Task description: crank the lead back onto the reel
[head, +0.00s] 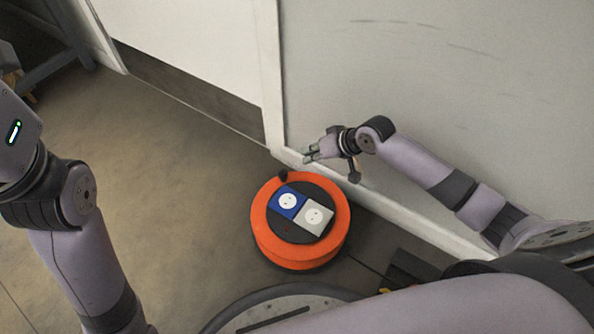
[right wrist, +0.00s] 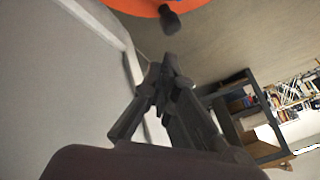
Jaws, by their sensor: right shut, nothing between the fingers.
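The orange reel (head: 262,232) stands on the floor by the wall, with a blue socket (head: 289,200) and a pale grey socket (head: 314,216) on its dark top. A dark crank knob (head: 283,176) sticks up at its far rim; the knob (right wrist: 170,20) and a strip of the orange reel (right wrist: 135,5) also show in the right wrist view. A thin dark lead (head: 368,268) runs from the reel's right side. My right gripper (head: 310,154) is shut and empty, beyond the reel and apart from the knob. Only my left arm shows; its gripper is out of frame.
A pale wall (head: 430,80) with a white skirting (head: 400,222) stands close behind and right of the reel. The floor (head: 170,160) left of the reel is clear. A dark shelf frame (right wrist: 240,110) shows in the right wrist view.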

